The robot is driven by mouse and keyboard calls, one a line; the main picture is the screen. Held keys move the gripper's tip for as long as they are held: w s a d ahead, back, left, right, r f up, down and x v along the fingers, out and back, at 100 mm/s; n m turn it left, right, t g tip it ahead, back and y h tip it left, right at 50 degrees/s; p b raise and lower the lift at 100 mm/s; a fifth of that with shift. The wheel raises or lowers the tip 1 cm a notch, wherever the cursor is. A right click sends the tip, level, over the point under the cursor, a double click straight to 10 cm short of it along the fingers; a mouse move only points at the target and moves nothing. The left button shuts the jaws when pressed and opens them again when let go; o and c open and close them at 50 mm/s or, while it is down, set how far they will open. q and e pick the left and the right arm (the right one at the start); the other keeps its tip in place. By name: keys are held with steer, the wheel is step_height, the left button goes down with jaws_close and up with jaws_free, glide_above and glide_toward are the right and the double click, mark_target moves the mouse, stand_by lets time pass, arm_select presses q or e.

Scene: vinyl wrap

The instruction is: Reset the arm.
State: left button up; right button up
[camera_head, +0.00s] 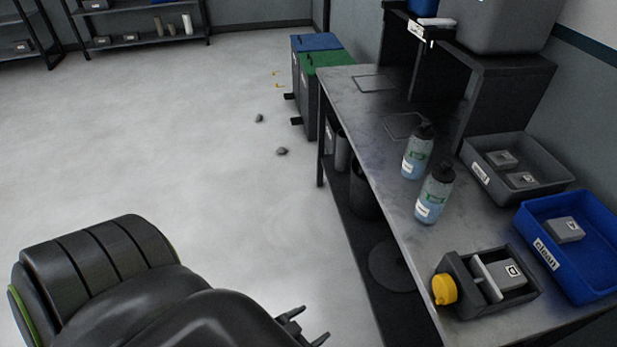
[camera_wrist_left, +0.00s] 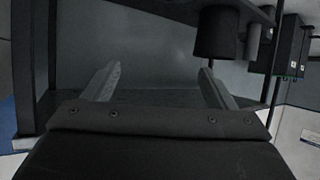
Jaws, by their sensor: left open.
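My left arm comes in from the lower left in the head view, and its gripper (camera_head: 304,326) is low at the bottom, left of the metal workbench (camera_head: 395,185) and apart from it. In the left wrist view the two fingers of this gripper (camera_wrist_left: 158,85) stand wide apart with nothing between them. Beyond them are a dark shelf and a grey wall. My right gripper is in neither view.
Green (camera_head: 325,62) and blue (camera_head: 316,42) lidded bins stand behind. The floor at left is mostly clear.

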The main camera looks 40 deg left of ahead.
arm_select(q)
steer(key=shift+s+a+f, duration=0.1)
steer(key=shift+f, duration=0.15)
stand_by(0.4)
steer(key=s+a+f+g+y, duration=0.1)
steer(key=s+a+f+g, duration=0.1)
steer(key=s+f+g, duration=0.3)
steer(key=s+a+f+n+g+y, duration=0.1)
steer(key=s+a+f+g, duration=0.2)
steer(key=s+f, duration=1)
steer(key=s+g, duration=0.3)
steer(key=s, duration=0.2)
steer(key=shift+s+a+f+n+g+y, duration=0.2)
steer(key=shift+s+n+g+y, duration=0.1)
steer(key=shift+s, duration=0.1)
